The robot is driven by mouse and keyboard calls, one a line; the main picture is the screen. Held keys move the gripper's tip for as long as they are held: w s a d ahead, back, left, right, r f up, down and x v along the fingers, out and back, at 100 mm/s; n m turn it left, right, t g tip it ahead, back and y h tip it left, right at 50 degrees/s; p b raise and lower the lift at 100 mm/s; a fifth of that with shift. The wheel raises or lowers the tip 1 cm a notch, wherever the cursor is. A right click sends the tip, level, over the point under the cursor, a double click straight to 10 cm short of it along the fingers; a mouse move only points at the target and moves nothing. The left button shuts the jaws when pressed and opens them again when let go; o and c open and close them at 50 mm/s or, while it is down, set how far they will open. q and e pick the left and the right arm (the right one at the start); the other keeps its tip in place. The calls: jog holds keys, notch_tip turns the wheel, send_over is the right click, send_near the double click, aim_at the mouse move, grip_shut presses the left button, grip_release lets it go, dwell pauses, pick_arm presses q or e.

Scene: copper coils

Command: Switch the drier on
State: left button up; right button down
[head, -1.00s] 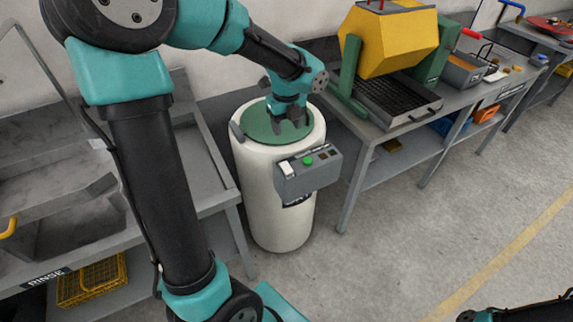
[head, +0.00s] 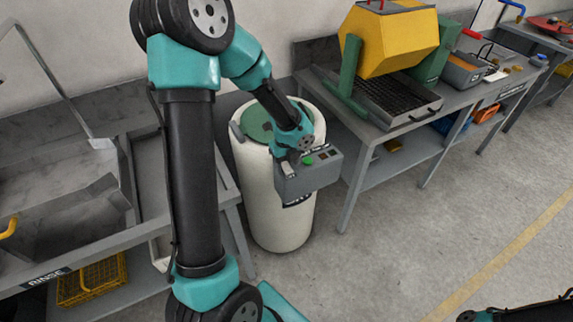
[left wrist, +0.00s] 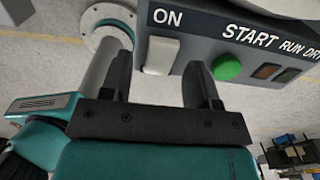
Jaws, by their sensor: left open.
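The drier (head: 270,205) is a white upright drum with a green lid (head: 257,118). A grey control box (head: 308,175) is fixed to its front. In the left wrist view the box carries a white rocker switch (left wrist: 161,55) under the word ON and a green START button (left wrist: 226,67). My left gripper (head: 290,158) is at the top left of the box, close to the switch. In the left wrist view its open fingers (left wrist: 160,88) stand either side of the switch's lower part, with nothing held. Whether they touch the box cannot be told. My right gripper is not in view.
A yellow tumbler (head: 388,40) in a green frame stands on the bench (head: 440,112) to the right. A rinse bench (head: 130,255) stands close on the left, with a yellow basket (head: 92,282) below. Open floor lies at front right.

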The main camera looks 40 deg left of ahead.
pick_arm(q)
jog(key=shift+f, duration=0.7)
jog(key=shift+c, duration=0.4)
jog(key=c, duration=0.8)
jog(key=shift+c, duration=0.2)
jog(key=shift+a+g+h, duration=0.15)
jog(key=shift+g+h, duration=0.15)
jog(key=shift+h, duration=0.4)
jog(key=o, duration=0.9)
jog(key=shift+w+r, duration=0.1)
